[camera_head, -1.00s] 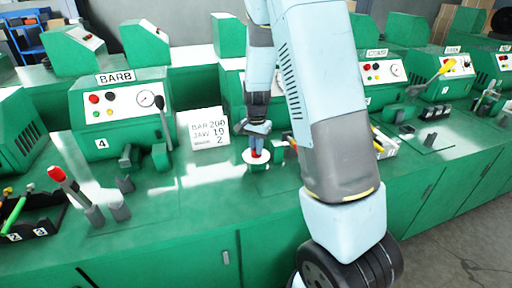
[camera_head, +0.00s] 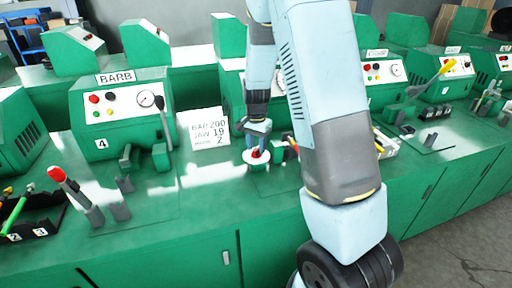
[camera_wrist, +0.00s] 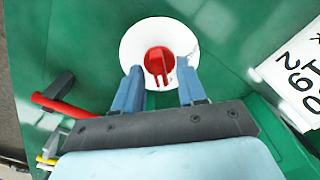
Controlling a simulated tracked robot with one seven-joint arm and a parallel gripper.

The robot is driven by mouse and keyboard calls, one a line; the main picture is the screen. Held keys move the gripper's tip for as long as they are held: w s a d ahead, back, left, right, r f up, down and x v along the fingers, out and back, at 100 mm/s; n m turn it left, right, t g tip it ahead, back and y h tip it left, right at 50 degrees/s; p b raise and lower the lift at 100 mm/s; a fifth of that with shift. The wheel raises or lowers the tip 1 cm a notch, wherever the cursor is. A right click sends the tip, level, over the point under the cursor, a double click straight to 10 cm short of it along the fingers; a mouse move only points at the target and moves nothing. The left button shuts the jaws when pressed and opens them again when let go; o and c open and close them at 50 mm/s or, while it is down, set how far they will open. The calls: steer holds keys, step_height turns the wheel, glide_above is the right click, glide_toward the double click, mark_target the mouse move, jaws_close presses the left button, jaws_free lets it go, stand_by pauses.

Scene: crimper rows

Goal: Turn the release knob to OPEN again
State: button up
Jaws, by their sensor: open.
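The release knob (camera_head: 256,154) is red and sits on a round white dial plate (camera_head: 254,164) on the green bench. In the wrist view the knob (camera_wrist: 159,62) shows a raised bar at the middle of the white dial (camera_wrist: 132,42). My gripper (camera_head: 258,140) is above the dial in the head view. In the wrist view my gripper (camera_wrist: 160,84) is open, with one blue finger on each side of the knob's near end and a gap to the knob on both sides. The dial's lettering is mostly hidden or too small to read.
A white card (camera_head: 204,128) reading "BAR 200 JAW 19" stands left of the dial. The green BARB machine (camera_head: 122,115) is farther left, with a red-tipped lever (camera_head: 58,175) in front. A red handle (camera_wrist: 62,104) lies left of my gripper in the wrist view.

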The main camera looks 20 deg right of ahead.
mark_target(256, 148)
step_height(256, 148, up, 13)
stand_by(0.4)
stand_by(0.4)
steer(key=s+r+n+t, duration=0.3)
steer(key=s+r+n, duration=0.2)
steer(key=s+r, duration=0.8)
steer(key=s+r+n+t, duration=0.1)
steer(key=s+n, duration=0.3)
steer(key=s, duration=1.1)
steer(key=shift+s+r+t, duration=0.2)
steer(key=shift+r+t, duration=0.05)
steer(key=shift+t, duration=0.55)
steer(key=shift+a, duration=0.1)
